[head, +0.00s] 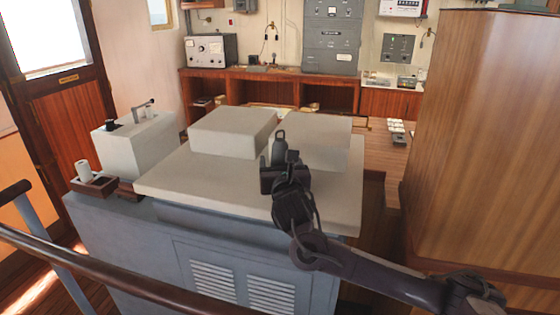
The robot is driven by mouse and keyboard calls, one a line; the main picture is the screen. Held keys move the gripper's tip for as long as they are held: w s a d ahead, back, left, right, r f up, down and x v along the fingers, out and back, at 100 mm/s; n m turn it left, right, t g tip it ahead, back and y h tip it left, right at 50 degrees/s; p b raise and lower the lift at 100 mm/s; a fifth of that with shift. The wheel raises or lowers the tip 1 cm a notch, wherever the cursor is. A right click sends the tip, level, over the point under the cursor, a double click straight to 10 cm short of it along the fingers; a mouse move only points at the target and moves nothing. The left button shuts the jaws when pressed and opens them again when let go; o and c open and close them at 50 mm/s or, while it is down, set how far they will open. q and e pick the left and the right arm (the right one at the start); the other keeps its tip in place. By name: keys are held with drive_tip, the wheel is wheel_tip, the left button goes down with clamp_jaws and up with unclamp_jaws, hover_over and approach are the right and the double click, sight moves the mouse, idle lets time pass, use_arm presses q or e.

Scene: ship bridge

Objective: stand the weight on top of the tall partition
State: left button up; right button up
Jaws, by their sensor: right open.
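The weight (279,147) looks like a small dark grey upright piece with a loop at its top. It shows just beyond my right gripper on the console, and its lower part is hidden by the gripper. My right gripper (279,163) reaches in from the lower right and is open at the weight. I cannot tell whether the fingers touch it. The tall partition (480,130) is probably the big wood-panelled block at the right, with its top edge near the top of the picture. My left gripper is not in view.
The pale console top (190,185) carries two raised grey blocks (232,130). A lever box (140,145) and a wooden tray (95,186) with a white cylinder stand left. A handrail (100,275) crosses the lower left. Radio equipment (332,35) lines the back wall.

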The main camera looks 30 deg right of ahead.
drive_tip(key=shift+w+f, duration=0.1)
drive_tip(key=shift+w, duration=0.05)
clamp_jaws()
idle(0.4)
drive_tip(key=shift+r, duration=0.35)
drive_tip(key=shift+d, duration=0.15)
